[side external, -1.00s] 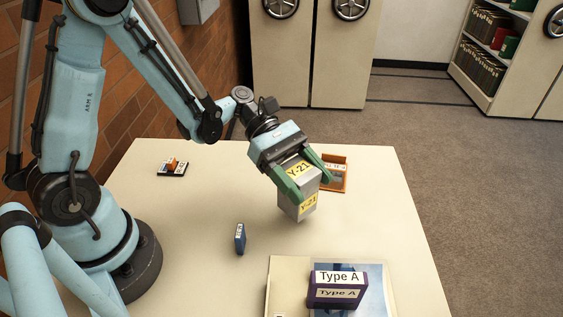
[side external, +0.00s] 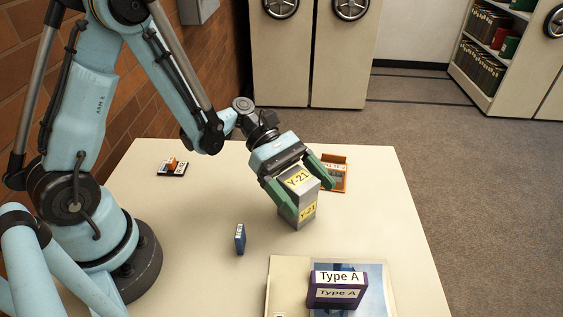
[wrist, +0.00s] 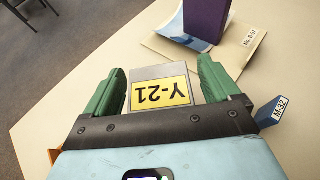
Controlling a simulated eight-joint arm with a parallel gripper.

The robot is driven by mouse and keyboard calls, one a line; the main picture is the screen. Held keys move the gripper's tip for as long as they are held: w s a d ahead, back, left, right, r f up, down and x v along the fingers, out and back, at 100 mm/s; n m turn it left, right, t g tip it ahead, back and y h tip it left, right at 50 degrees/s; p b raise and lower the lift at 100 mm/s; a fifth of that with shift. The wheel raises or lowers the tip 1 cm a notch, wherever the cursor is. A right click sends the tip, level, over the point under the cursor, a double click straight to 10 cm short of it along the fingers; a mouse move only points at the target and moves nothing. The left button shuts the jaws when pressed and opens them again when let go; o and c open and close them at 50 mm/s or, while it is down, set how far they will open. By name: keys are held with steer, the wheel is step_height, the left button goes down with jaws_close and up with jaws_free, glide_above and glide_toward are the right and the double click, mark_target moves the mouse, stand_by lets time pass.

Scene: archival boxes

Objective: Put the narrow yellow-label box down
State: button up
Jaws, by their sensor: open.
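The narrow grey box (side external: 303,213) with yellow Y-21 labels stands upright on the table, as far as the side view shows. My gripper (side external: 306,194) has its green fingers on either side of the box, with the jaws open. In the wrist view the box's yellow-labelled top (wrist: 160,88) lies between the two green fingers, with small gaps beside it. The box's lower part is hidden in the wrist view.
A purple Type A box (side external: 337,290) stands on a folder (side external: 284,272) at the front. A small blue box (side external: 240,239) stands to the left. An orange holder (side external: 336,161) is behind my gripper. A small black item (side external: 172,170) lies at the back left.

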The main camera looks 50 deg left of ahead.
steer(key=shift+r, duration=0.1)
steer(key=shift+a+r, duration=0.2)
steer(key=shift+a, duration=0.15)
steer(key=s+a+r+m+t+y, duration=0.1)
steer(key=a+r+m+t+y, duration=0.2)
steer(key=a+m+y, duration=0.3)
steer(key=s+a+r+m+t+y, duration=0.2)
steer(key=a+r+m+t+y, duration=0.2)
steer(key=a+m+y, duration=0.3)
steer(key=m, duration=0.5)
steer(key=shift+s+a, duration=0.15)
steer(key=shift+a, duration=0.1)
